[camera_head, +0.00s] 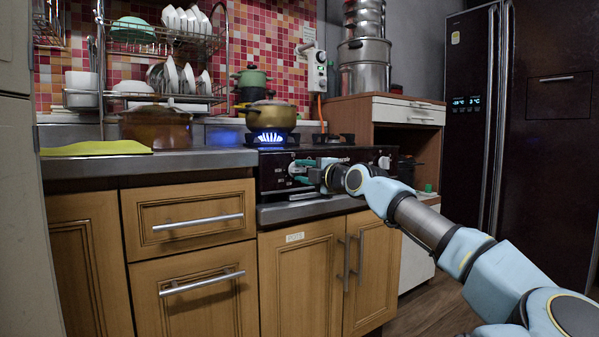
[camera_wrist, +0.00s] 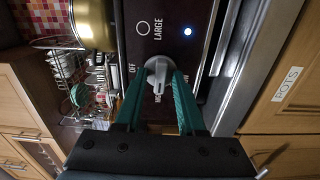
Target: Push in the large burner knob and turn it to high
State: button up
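The large burner knob (camera_wrist: 158,68) is a grey-white dial with a raised grip on the dark stove panel (camera_wrist: 203,18). The words LARGE and OFF are printed beside it, and another label is partly hidden by a finger. In the head view, my gripper (camera_head: 303,172) reaches the left knob (camera_head: 294,170) from the right. A blue flame (camera_head: 270,138) burns under the brass pot (camera_head: 271,117). A blue light shows on the panel.
A second knob (camera_head: 384,162) sits at the panel's right end. A metal ledge (camera_head: 310,207) runs below the panel, above the wooden cabinet doors (camera_head: 300,270). A yellow-green cloth (camera_head: 95,148) lies on the left counter. A dish rack (camera_head: 160,40) stands behind it.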

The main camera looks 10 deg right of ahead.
jog(key=shift+o, duration=0.3)
jog(key=shift+s+d, duration=0.1)
jog(key=shift+s, duration=0.05)
jog(key=shift+s+d, duration=0.15)
jog(key=shift+s, duration=0.1)
jog(key=v, duration=0.6)
jog(key=shift+b, duration=0.35)
jog(key=shift+s, duration=0.1)
